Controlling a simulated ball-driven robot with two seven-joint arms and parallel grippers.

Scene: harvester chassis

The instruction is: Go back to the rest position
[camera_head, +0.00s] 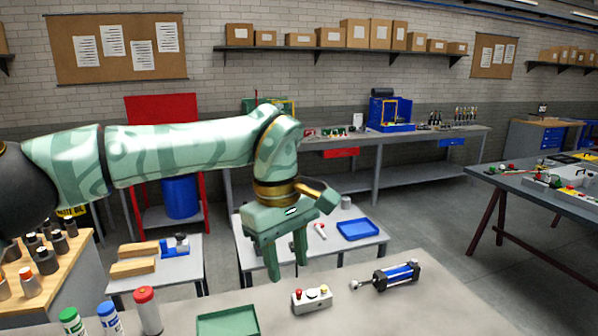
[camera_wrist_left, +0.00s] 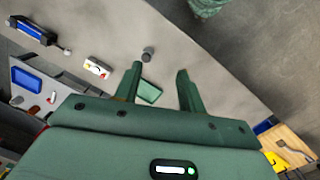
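My left arm reaches in from the left across the head view, with its gripper (camera_head: 287,270) pointing down above the near grey table (camera_head: 370,315). The two green fingers are spread apart with nothing between them. In the left wrist view the gripper (camera_wrist_left: 158,85) also shows open, with table surface and a green tray seen past the fingers. My right gripper is in neither view.
On the near table are a green tray (camera_head: 228,322), a control box with buttons (camera_head: 312,299), a black-and-blue cylinder (camera_head: 396,276) and several capped bottles (camera_head: 147,310). A low table with a blue tray (camera_head: 357,229) stands behind. Floor shows at right.

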